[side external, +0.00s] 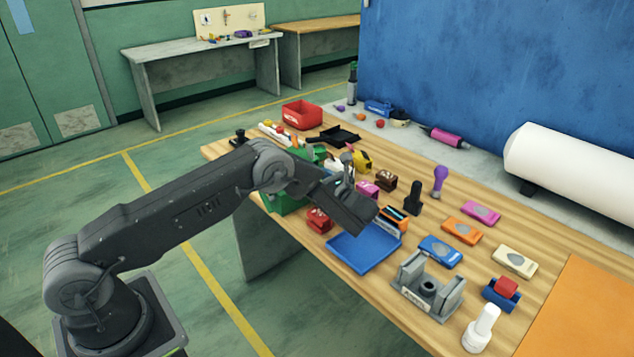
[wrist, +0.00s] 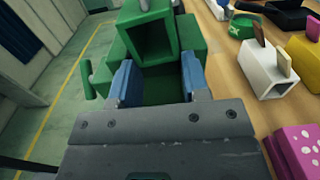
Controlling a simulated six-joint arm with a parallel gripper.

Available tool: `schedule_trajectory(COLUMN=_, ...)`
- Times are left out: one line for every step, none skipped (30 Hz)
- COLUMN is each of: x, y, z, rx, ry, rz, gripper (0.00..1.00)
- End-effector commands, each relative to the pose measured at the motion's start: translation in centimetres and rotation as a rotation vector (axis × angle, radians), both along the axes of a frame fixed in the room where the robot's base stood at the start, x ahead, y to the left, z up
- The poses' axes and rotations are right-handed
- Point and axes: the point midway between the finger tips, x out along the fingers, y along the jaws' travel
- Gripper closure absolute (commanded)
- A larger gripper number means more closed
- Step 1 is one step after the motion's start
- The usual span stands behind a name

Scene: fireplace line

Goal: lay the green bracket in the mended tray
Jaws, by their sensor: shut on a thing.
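My gripper (wrist: 158,78) shows two blue fingertips in the wrist view, closed on a dark green piece between them, which I take for the green bracket (wrist: 165,92). A green block with a square opening (wrist: 160,38) stands just beyond it; I cannot tell whether they are one part. In the side view my gripper (side external: 344,180) is above the cluttered left part of the table, and its tips and what they hold are mostly hidden. A shallow blue tray (side external: 364,248) lies empty on the table by the front edge; no mend is visible on it.
Green box parts (side external: 289,199) stand at the left table edge, partly behind my arm. A red bin (side external: 301,114) is at the back.

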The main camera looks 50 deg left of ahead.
Motion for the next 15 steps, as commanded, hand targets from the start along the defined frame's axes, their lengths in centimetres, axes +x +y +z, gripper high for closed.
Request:
schedule_trajectory(x=-0.58, y=0.13, z=-1.57, rx=-0.020, ry=0.034, rz=0.002, gripper=0.57)
schedule_trajectory(x=-0.58, y=0.13, z=-1.57, rx=-0.021, ry=0.034, rz=0.003, gripper=0.54)
schedule_trajectory(x=-0.59, y=0.13, z=-1.58, rx=-0.020, ry=0.034, rz=0.003, gripper=0.50)
schedule_trajectory(x=-0.56, y=0.13, z=-1.52, rx=-0.019, ry=0.033, rz=0.003, gripper=0.47)
schedule_trajectory(x=-0.53, y=0.13, z=-1.45, rx=-0.019, ry=0.031, rz=0.002, gripper=0.44)
schedule_trajectory(x=-0.49, y=0.12, z=-1.36, rx=-0.018, ry=0.029, rz=0.002, gripper=0.40)
schedule_trajectory(x=-0.47, y=0.12, z=-1.32, rx=-0.017, ry=0.028, rz=0.002, gripper=0.37)
schedule_trajectory(x=-0.46, y=0.12, z=-1.28, rx=-0.017, ry=0.027, rz=0.002, gripper=0.35)
schedule_trajectory(x=-0.44, y=0.11, z=-1.24, rx=-0.016, ry=0.026, rz=0.002, gripper=0.33)
schedule_trajectory(x=-0.42, y=0.11, z=-1.21, rx=-0.016, ry=0.026, rz=0.002, gripper=0.33)
schedule_trajectory(x=-0.42, y=0.11, z=-1.18, rx=-0.016, ry=0.025, rz=0.002, gripper=0.33)
schedule_trajectory(x=-0.41, y=0.11, z=-1.15, rx=-0.015, ry=0.024, rz=0.002, gripper=0.33)
schedule_trajectory(x=-0.40, y=0.10, z=-1.12, rx=-0.015, ry=0.024, rz=0.002, gripper=0.33)
schedule_trajectory(x=-0.39, y=0.10, z=-1.11, rx=-0.015, ry=0.023, rz=0.002, gripper=0.33)
schedule_trajectory(x=-0.38, y=0.10, z=-1.13, rx=-0.015, ry=0.023, rz=0.002, gripper=0.33)
